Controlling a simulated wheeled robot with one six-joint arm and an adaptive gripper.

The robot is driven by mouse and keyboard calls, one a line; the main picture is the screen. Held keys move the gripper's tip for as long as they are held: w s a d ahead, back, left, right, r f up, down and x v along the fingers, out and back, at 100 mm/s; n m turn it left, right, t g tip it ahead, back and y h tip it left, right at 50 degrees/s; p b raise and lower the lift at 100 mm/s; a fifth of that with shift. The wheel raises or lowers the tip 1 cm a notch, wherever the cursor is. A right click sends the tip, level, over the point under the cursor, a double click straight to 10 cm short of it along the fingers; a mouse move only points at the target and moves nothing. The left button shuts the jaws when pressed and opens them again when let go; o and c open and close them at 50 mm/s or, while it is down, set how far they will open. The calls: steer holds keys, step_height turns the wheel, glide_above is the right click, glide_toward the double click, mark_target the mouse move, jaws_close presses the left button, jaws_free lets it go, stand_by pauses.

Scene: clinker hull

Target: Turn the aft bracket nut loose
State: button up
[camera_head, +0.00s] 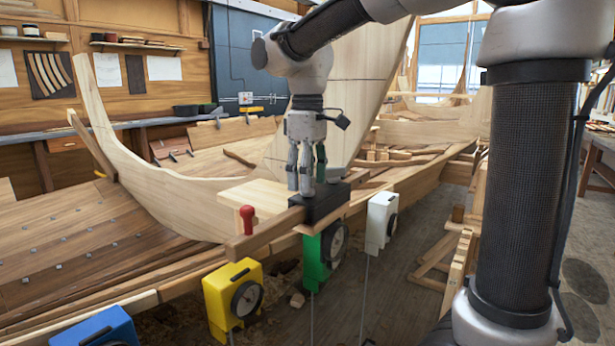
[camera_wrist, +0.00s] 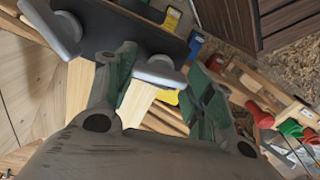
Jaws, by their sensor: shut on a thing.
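My gripper (camera_head: 306,190) points straight down at the black bracket (camera_head: 328,206) on the pale plank at the hull's edge. In the wrist view its two fingers (camera_wrist: 165,75) have green inner faces and close about a grey winged nut (camera_wrist: 160,72) by the dark bracket bar (camera_wrist: 125,22). The nut's base is hidden. A second grey wing (camera_wrist: 52,28) shows at the upper left of the wrist view. In the head view, a grey piece (camera_head: 336,173) shows just right of the fingers, and the gripped nut is hidden by them.
Blue (camera_head: 95,328), yellow (camera_head: 234,297), green (camera_head: 317,262) and white (camera_head: 380,222) dial boxes hang along the plank edge. A red-handled tool (camera_head: 247,218) stands left of my gripper. The curved hull timber (camera_head: 150,190) rises behind.

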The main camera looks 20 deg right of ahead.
steer(key=o, duration=1)
